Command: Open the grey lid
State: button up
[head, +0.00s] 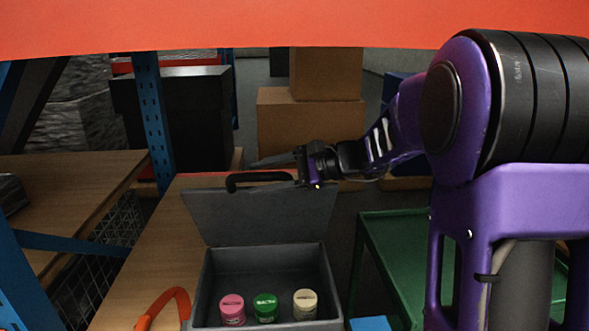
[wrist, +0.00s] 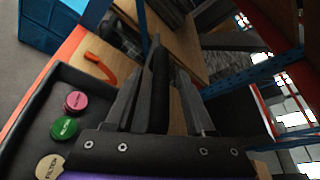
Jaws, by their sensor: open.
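The grey lid (head: 262,217) stands raised and tilted back behind the dark grey box (head: 204,287) in the head view, so the box is open. A black bar handle (head: 240,179) is at the lid's top edge. My gripper (head: 255,163) is at this handle, its fingers pointing left. In the wrist view my gripper (wrist: 160,72) is open, with a dark bar (wrist: 159,90), apparently the handle, between its fingers. Contact cannot be told. A pink jar (head: 232,308), a green jar (head: 265,307) and a cream jar (head: 305,304) stand inside the box.
The box is on a wooden bench (head: 155,255) with an orange handle (head: 165,305) to its left. A green cart (head: 395,245) stands at right. A blue shelf post (head: 155,125), a black cabinet (head: 190,115) and cardboard boxes (head: 300,115) are behind.

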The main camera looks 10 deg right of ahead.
jog(key=v, duration=1.6)
jog(key=shift+d, duration=0.35)
